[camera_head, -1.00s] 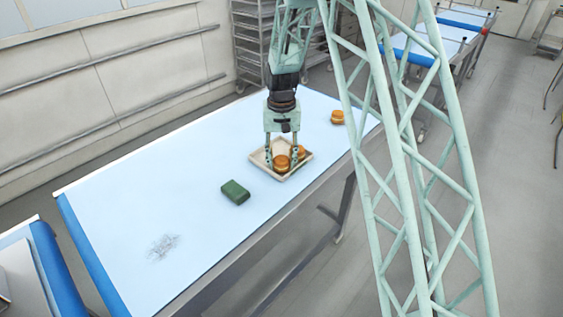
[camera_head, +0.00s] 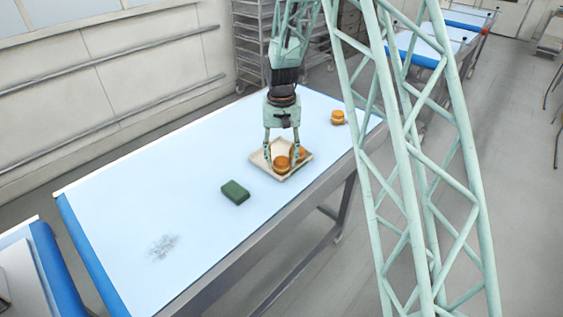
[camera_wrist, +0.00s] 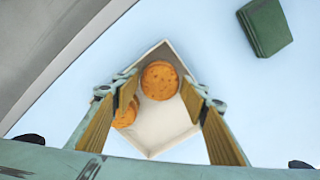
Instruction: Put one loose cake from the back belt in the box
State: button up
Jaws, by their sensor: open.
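A shallow cream box (camera_head: 296,172) lies on the pale blue belt with two round orange-brown cakes in it. One cake (camera_head: 282,163) shows near the fingers; the other cake (camera_head: 298,152) is partly hidden behind my gripper. In the wrist view one cake (camera_wrist: 159,80) lies in the box's far corner and the other cake (camera_wrist: 124,116) is partly covered by the left finger. My gripper (camera_head: 271,157) is open above the box, fingers pointing down, nothing clasped. A loose cake (camera_head: 338,117) sits on the belt beyond the box, to the right.
A dark green block (camera_head: 235,192) lies on the belt left of the box; it also shows in the wrist view (camera_wrist: 264,26). A grey smudge (camera_head: 163,246) marks the near belt (camera_head: 120,210). Much of the belt's left is clear. A wall rail runs along the left.

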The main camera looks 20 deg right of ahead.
aim_at(281, 159)
notch_tip(281, 159, up, 10)
jog(key=shift+r, duration=0.15)
dwell(0.5)
jog(key=shift+r, duration=0.1)
dwell(0.6)
